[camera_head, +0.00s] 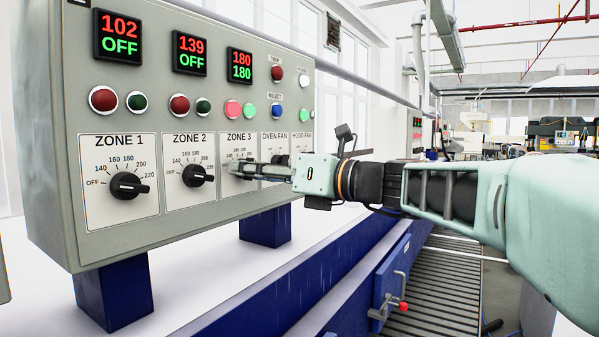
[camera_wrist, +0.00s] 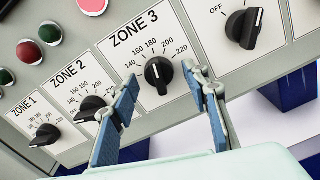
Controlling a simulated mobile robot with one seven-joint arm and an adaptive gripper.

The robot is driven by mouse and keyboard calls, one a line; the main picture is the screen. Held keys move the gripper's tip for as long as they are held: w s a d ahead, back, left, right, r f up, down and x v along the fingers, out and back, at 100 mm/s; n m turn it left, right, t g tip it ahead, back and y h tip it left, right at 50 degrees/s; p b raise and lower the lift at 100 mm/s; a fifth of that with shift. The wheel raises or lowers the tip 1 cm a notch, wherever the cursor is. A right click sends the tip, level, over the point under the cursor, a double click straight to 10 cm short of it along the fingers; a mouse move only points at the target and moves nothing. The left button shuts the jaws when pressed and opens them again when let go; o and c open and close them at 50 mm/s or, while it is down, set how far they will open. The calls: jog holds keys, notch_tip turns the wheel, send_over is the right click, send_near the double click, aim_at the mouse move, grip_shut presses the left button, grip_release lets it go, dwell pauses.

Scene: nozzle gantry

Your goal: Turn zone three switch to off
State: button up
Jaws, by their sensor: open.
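The zone three switch (camera_wrist: 158,75) is a black knob on a white plate labelled ZONE 3 (camera_head: 239,139). In the wrist view its white mark points up, roughly toward 180. My gripper (camera_wrist: 161,73) is open, with one finger on each side of this knob. I cannot tell whether either finger touches it. In the head view my gripper (camera_head: 238,169) lies in front of the ZONE 3 plate and hides the knob. The display above (camera_head: 240,65) reads 180 in red and 180 in green.
The ZONE 2 knob (camera_head: 198,174) and ZONE 1 knob (camera_head: 128,185) are to the left; their displays read OFF in green. The oven fan knob (camera_wrist: 244,29) is to the right. Lit red and green buttons (camera_head: 241,109) sit above ZONE 3. A blue frame (camera_head: 325,285) runs below.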

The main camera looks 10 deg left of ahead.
jog(key=c, duration=1.2)
jog(key=shift+o, duration=0.2)
jog(key=shift+w+d+r+n+b, duration=0.1)
jog(key=shift+n+b, duration=3.1)
jog(key=shift+n, duration=1.3)
jog(key=shift+d+n+b, duration=0.1)
jog(key=shift+n+b, duration=3.05)
jog(key=shift+n, duration=1.35)
